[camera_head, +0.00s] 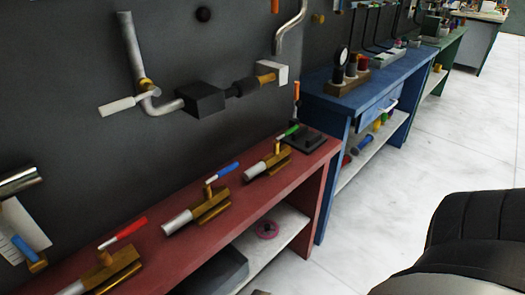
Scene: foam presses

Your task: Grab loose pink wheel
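A small pink wheel (267,229) lies flat on the pale lower shelf (281,222) of the red bench (200,238). It sits near the shelf's right end, to the right of a dark grey box. It looks loose, with nothing on top of it. Neither of my grippers can be made out in the head view, so I cannot tell where they are relative to the wheel.
Brass valves with red, blue and green (288,132) handles stand on the red bench top. The dark grey box (222,272) fills the shelf's left part. A blue bench (373,84) stands beyond. Pale floor (385,195) is clear in front. A large black shape covers the lower right.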

